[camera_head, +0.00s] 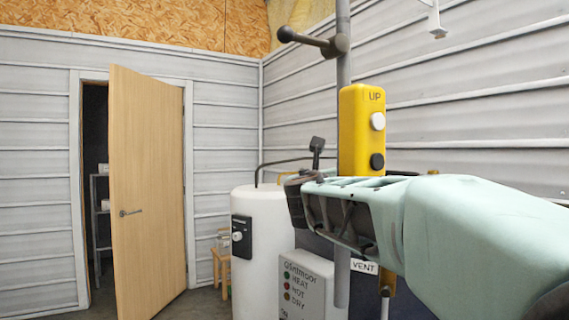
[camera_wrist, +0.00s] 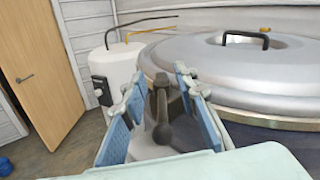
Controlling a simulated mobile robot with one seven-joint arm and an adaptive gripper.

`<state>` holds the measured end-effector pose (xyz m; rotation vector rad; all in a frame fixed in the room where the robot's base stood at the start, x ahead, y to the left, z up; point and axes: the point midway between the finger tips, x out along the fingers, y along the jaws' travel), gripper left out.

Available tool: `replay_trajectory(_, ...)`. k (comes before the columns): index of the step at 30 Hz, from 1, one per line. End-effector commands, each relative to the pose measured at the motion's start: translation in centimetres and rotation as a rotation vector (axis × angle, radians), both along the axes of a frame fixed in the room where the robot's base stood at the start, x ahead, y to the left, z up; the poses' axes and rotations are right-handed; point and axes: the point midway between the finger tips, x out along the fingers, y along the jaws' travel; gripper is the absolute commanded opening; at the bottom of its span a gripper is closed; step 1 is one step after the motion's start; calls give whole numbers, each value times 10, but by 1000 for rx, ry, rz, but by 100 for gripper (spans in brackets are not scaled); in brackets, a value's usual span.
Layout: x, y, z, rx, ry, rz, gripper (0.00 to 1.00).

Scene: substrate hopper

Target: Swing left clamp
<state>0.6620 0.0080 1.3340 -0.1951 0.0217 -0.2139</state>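In the wrist view, a dark grey clamp (camera_wrist: 161,130) with a rounded knob stands at the near left edge of the large metal lid (camera_wrist: 225,65). My gripper (camera_wrist: 158,84) has its two blue-padded fingers spread, one on each side of the clamp. The clamp lies between them with visible gaps, and I see no clear contact. In the head view, my gripper (camera_head: 298,195) is at the end of the pale green arm. A dark knobbed lever (camera_head: 317,148) sticks up just behind it. The arm hides most of the hopper there.
A grey pole with a ball-ended handle (camera_head: 312,40) and a yellow UP button box (camera_head: 361,130) stands close to my arm. A white tank (camera_head: 262,225) and a control panel (camera_head: 306,290) are behind. The lid has a black handle (camera_wrist: 246,37). A wooden door (camera_head: 148,190) stands ajar at left.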

Motion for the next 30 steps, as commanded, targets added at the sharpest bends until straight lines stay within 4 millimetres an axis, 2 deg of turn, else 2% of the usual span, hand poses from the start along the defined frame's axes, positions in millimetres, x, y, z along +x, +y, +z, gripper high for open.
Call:
replay_trajectory(6,0,1,27,2,-2,2,27)
replay_trajectory(12,0,0,43,0,0,0,27)
replay_trajectory(26,0,1,50,-1,1,1,27)
replay_trajectory(30,1,1,47,14,3,-6,12)
